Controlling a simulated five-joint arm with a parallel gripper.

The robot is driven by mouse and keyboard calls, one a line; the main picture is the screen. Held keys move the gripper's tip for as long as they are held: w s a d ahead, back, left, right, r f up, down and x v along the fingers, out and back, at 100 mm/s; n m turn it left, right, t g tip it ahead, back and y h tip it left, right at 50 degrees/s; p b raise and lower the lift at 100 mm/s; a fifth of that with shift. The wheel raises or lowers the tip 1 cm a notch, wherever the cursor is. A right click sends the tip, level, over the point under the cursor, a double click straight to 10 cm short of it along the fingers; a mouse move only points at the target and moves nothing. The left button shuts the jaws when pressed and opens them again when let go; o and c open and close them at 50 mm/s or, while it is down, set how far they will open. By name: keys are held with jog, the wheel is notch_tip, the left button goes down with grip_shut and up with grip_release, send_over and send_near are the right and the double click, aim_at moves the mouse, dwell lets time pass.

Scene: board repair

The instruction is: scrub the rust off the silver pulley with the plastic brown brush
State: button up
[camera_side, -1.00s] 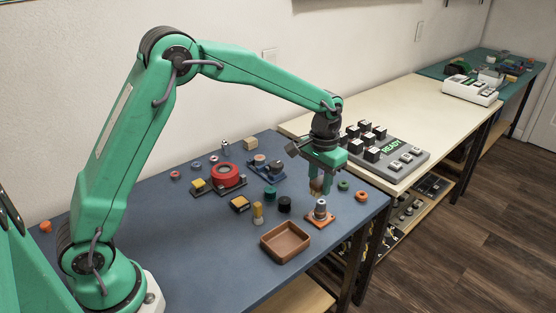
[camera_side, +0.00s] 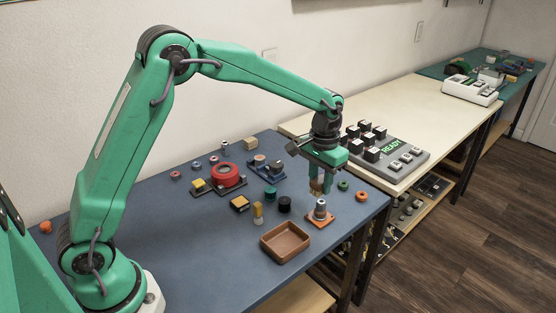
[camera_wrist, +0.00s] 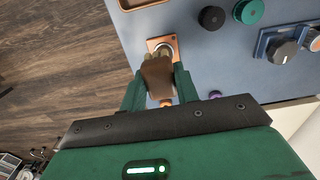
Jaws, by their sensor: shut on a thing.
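My gripper (camera_side: 320,183) points down above the right part of the blue table and is shut on the brown brush (camera_side: 318,187). In the wrist view the brush (camera_wrist: 157,75) shows as a brown block with paler bristles, between the two green fingers (camera_wrist: 158,88). The silver pulley (camera_side: 320,206) stands on an orange square base (camera_side: 319,221). The brush is right over or against the pulley; I cannot tell if they touch. In the wrist view the orange base (camera_wrist: 151,42) shows around the bristles, and the pulley is mostly hidden behind the brush.
A brown tray (camera_side: 285,252) lies in front of the pulley. A black knob (camera_side: 284,204), a teal knob (camera_side: 270,193) and a yellow-tipped piece (camera_side: 257,213) stand to the left. Green (camera_side: 343,185) and orange (camera_side: 361,197) rings lie right. A red round part (camera_side: 226,174) is farther back.

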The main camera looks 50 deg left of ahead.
jog(key=w+a+r+n, duration=0.1)
jog(key=a+n, duration=0.7)
jog(key=a, duration=2.2)
jog(key=shift+w+a+n, duration=0.15)
jog(key=shift+w+n, duration=0.25)
jog(key=shift+w, duration=0.2)
